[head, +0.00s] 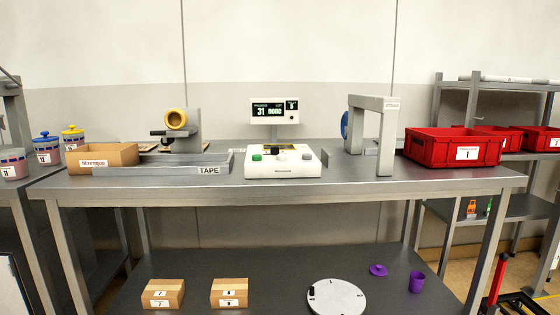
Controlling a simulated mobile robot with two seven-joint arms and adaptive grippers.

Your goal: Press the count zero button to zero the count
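A white control console (283,168) stands on the middle of the grey table. On its top are a green button (257,156), a dark part (278,149) near the back and a pale grey knob or button (307,156) at the right. Labels on the console are too small to read, so I cannot tell which is the count zero button. Above the console a display (274,111) on a post shows the number 31 with a word beside it, and a smaller digit at the right. Neither of my grippers is in view.
On the grey table (350,187) are a cardboard box (100,158), a tray marked TAPE (209,170), a tape dispenser (186,130), a grey arch-shaped frame (386,135) and a red crate (430,147). The table's front strip before the console is clear.

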